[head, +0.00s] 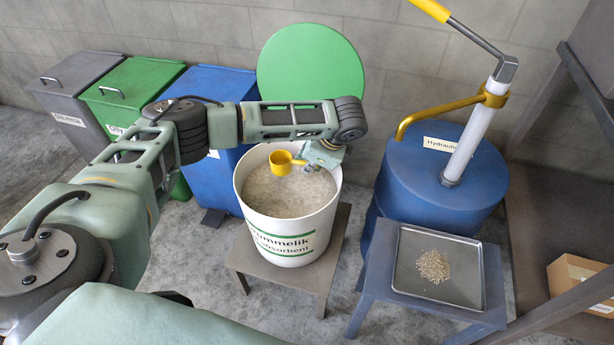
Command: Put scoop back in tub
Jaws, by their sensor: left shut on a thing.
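The white tub (290,232) of absorbent stands on a small stool, full of pale granules and open at the top. The yellow scoop (281,162) is above the granules, inside the rim outline as seen from here. My left gripper (311,165) reaches over the tub from behind and is shut on the scoop at its handle end. The fingertips are small and partly hidden by the wrist. I cannot tell whether the scoop touches the granules. My right gripper is not in view.
A round green lid (311,62) leans behind the tub. Blue (216,95), green and grey bins stand to the left. A blue drum (440,180) with a hand pump is to the right. A metal tray (438,268) with a granule pile sits on a blue-grey stand.

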